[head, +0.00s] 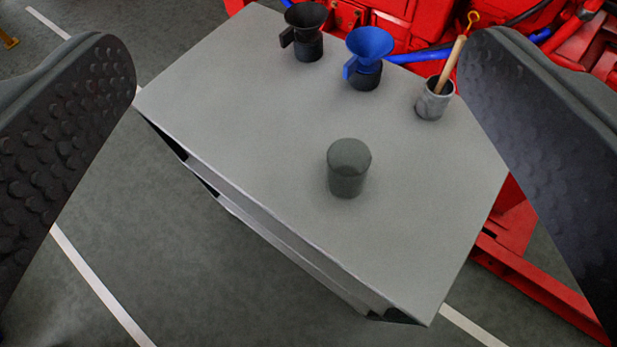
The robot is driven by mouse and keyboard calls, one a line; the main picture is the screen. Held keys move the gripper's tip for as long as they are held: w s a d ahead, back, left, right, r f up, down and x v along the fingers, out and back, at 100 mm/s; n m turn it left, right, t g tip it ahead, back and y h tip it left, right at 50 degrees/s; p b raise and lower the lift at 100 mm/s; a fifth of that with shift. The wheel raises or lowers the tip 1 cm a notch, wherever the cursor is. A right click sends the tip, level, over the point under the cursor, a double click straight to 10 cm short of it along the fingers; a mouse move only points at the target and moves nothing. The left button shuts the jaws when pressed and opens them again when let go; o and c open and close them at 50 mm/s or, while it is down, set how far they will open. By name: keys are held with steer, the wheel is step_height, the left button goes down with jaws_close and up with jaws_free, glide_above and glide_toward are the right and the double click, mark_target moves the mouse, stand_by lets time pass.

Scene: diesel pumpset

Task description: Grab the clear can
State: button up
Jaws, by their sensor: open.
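A dark, see-through can (348,168) with a rounded top stands upright on the grey table, near its front edge and right of the middle. The table (250,100) shows through its smoky grey-green body. My gripper (300,165) is open, with one dark dimpled finger at the left and one at the right of the view. The can lies between the two fingers in the picture, farther off and touched by neither. Nothing is held.
A black funnel on a dark cup (307,45), a blue funnel on a dark cup (366,78) and a grey cup (434,101) with a wooden stick stand along the back edge. Red machinery (400,25) is behind. The tabletop left of the can is clear.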

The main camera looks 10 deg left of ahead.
steer(key=w+a+f, duration=0.3)
steer(key=w+f, duration=0.1)
steer(key=f, duration=0.5)
steer(key=m+g+h+b, duration=0.1)
steer(key=m+g+h, duration=0.1)
steer(key=m+h, duration=0.15)
glide_toward(344, 182)
steer(key=shift+n+h, duration=0.35)
steer(key=x, duration=0.3)
steer(key=b+x, duration=0.1)
steer(key=x, duration=0.2)
steer(key=shift+w+d+f, duration=0.15)
steer(key=shift+d+f, duration=0.05)
steer(key=shift+f, duration=0.25)
steer(key=shift+w+f+b, duration=0.2)
steer(key=shift+w+b, duration=0.15)
steer(key=shift+w, duration=0.4)
steer(key=x, duration=0.2)
steer(key=b+x, duration=0.1)
steer(key=x, duration=0.1)
steer(key=shift+w+a+r, duration=0.1)
steer(key=shift+a, duration=0.15)
steer(key=c, duration=1.1)
